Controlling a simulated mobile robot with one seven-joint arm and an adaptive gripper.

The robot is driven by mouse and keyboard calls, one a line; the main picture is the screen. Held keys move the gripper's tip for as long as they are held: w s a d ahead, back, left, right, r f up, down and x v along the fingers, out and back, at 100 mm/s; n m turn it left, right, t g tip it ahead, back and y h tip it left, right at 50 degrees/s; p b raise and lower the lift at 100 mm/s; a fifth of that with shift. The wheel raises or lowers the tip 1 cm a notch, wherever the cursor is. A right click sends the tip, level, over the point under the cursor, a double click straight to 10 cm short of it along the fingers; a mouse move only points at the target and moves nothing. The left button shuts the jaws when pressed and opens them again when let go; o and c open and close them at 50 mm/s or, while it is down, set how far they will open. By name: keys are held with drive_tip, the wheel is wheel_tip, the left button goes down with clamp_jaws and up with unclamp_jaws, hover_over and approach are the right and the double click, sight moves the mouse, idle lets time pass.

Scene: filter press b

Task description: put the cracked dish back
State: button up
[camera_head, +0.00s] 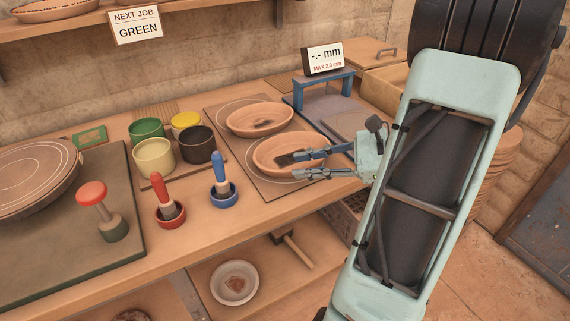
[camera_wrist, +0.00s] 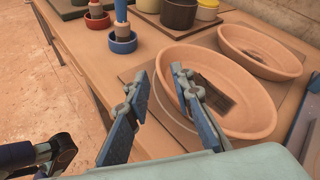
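Two shallow terracotta dishes lie on a thin board (camera_head: 222,106). The near dish (camera_head: 262,148) has a dark squarish patch inside; it also shows in the wrist view (camera_wrist: 250,122). The far dish (camera_head: 240,119) has a smaller dark mark and also shows in the wrist view (camera_wrist: 284,66). I cannot tell for sure which is cracked. My gripper (camera_head: 286,167) is open and empty at the near dish's front rim. In the wrist view my gripper (camera_wrist: 158,74) has one finger over the dish and one outside it; contact is unclear.
A blue-framed gauge (camera_head: 323,76) reading "-.- mm" stands behind right. Coloured cups (camera_head: 155,158) and the red-handled (camera_head: 165,200) and blue-handled (camera_head: 221,185) tools stand left. A press plate (camera_head: 125,225) is far left. A shelf below holds a bowl (camera_head: 235,283) and a mallet (camera_head: 290,247).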

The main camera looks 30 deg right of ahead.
drive_tip(key=v, duration=0.4)
drive_tip(key=shift+s+d, duration=0.1)
drive_tip(key=shift+s, duration=0.05)
idle(0.4)
